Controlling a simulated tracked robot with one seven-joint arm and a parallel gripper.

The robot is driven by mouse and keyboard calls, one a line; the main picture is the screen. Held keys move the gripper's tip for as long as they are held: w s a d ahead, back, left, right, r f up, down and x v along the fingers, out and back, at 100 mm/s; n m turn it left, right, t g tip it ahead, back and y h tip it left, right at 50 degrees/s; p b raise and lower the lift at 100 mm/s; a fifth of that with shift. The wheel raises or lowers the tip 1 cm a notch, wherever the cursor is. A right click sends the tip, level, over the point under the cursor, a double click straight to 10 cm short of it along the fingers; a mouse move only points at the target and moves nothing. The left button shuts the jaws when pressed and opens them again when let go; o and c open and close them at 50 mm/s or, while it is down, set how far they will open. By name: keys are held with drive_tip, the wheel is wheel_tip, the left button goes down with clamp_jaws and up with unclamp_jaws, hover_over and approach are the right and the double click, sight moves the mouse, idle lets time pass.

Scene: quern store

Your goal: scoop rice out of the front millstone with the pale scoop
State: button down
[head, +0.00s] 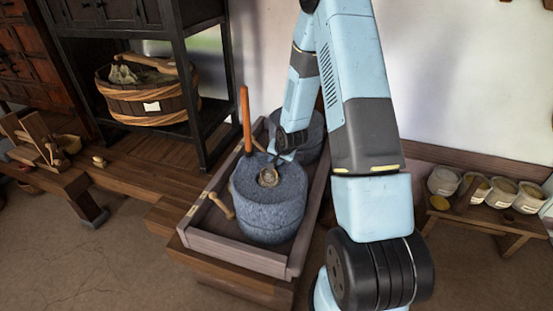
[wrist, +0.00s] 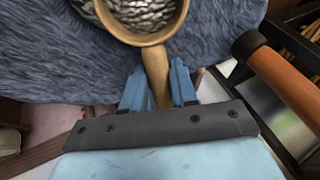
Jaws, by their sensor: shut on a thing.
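The front millstone (head: 268,207) is a blue-grey stone drum standing in a wooden tray; its rough top (wrist: 225,40) fills much of the wrist view. The pale scoop (wrist: 155,70) has a tan handle gripped between the blue fingers of my gripper (wrist: 158,88). Its round bowl lies over the millstone's top, and grey-white grains show inside the rim. In the head view the scoop (head: 268,177) is at the middle of the stone's top, with my gripper (head: 285,157) just behind it. Whether the bowl touches the stone is unclear.
An orange-brown upright handle (head: 245,120) rises at the millstone's left, close to my gripper in the wrist view (wrist: 285,80). A second millstone (head: 313,138) stands behind. The wooden tray's rim (head: 235,256) surrounds both. A dark shelf with a basket (head: 150,100) is at left; several pots (head: 475,188) stand right.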

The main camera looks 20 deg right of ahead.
drive_tip(key=shift+w+f+g, duration=0.2)
drive_tip(key=shift+f+g, duration=0.05)
drive_tip(key=shift+g, duration=0.25)
drive_tip(key=g, duration=0.1)
drive_tip(key=f+g, duration=0.1)
drive_tip(key=shift+s+g+h, duration=0.25)
drive_tip(key=shift+g+h, duration=0.05)
drive_tip(key=shift+h, duration=0.1)
drive_tip(key=shift+f+g, duration=0.1)
drive_tip(key=shift+g, duration=1.1)
drive_tip(key=shift+w+r, duration=0.15)
drive_tip(key=shift+r, duration=1)
drive_tip(key=shift+w+r, duration=0.1)
drive_tip(key=shift+r, duration=1.75)
